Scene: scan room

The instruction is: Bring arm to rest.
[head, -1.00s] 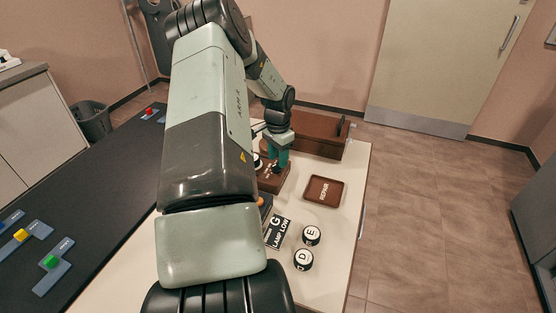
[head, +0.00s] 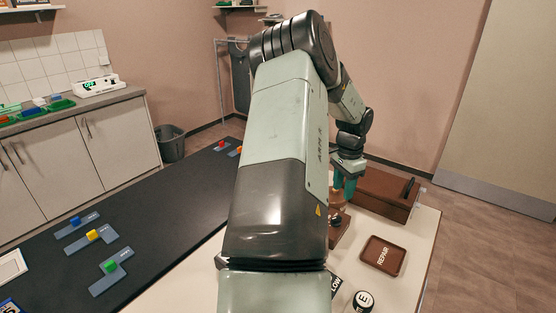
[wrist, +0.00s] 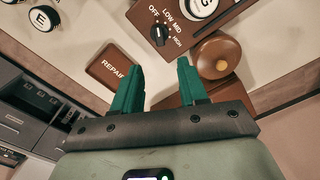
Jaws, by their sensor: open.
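My arm runs up the middle of the head view and bends down over the white table. My gripper (head: 344,186) hangs above the brown dial unit (head: 338,236), fingers pointing down. In the wrist view its two green fingers (wrist: 157,82) stand apart with nothing held between them. The dial unit (wrist: 143,22) shows there with a black knob marked OFF, LOW, MID and HIGH. A round brown wooden piece (wrist: 218,58) lies just right of the right finger, apart from it. My arm hides part of the table.
A brown box (head: 385,193) stands behind the gripper. The REPAIR tray (head: 383,255) and a round E piece (head: 363,301) lie to the front right. A black counter (head: 165,225) at left holds coloured blocks on blue-grey plates. The floor (head: 480,240) at right is clear.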

